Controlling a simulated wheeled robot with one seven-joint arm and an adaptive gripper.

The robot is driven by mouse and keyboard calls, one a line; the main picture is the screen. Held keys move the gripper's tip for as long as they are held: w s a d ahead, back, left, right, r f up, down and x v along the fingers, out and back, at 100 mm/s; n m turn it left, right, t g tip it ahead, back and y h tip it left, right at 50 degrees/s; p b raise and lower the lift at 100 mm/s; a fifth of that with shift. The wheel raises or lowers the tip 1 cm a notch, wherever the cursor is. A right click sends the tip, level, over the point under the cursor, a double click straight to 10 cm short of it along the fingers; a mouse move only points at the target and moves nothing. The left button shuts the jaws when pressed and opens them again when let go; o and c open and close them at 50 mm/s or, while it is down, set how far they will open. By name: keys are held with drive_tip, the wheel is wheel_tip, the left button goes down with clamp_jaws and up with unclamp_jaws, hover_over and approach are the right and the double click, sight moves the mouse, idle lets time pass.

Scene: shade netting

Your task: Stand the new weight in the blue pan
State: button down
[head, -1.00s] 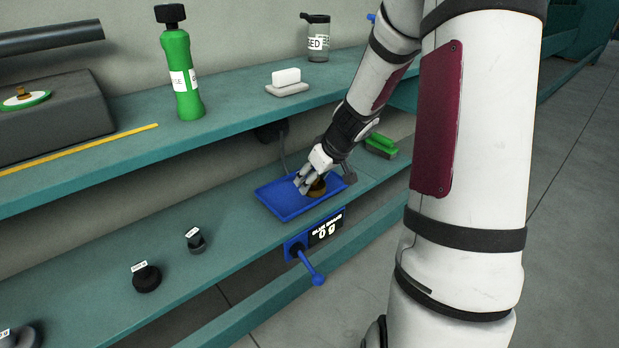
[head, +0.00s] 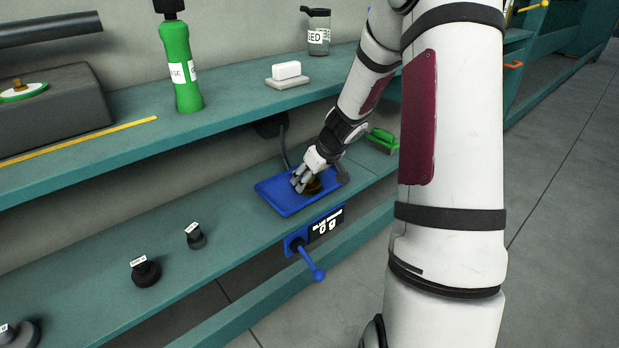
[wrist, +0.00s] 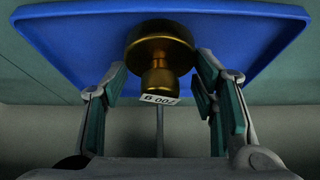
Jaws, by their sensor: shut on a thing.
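The brass weight (head: 314,187) is at the blue pan (head: 281,203) on the lower shelf. In the wrist view the weight (wrist: 160,50) has a wide round body, a narrower knob and a small white label that reads upside down. My gripper (head: 303,185) is shut on the weight, with its fingers (wrist: 161,78) on either side of the knob. The weight lies over the inner floor of the pan (wrist: 75,40). I cannot tell whether its base touches the pan. My fingers partly hide it in the head view.
A blue box with a display (head: 325,224) and a blue-knobbed lever (head: 310,264) is on the shelf front below the pan. Dark weights (head: 146,271) stand to the left. A green-handled brush (head: 382,138) lies right of the pan. The upper shelf (head: 230,108) overhangs behind.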

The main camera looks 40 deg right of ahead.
drive_tip(key=c, duration=0.6)
unclamp_jaws()
drive_tip(key=shift+f, duration=0.1)
drive_tip(key=shift+c, duration=0.2)
drive_tip(key=shift+r, duration=0.2)
drive_tip(key=p+v, duration=0.3)
drive_tip(key=v, duration=0.9)
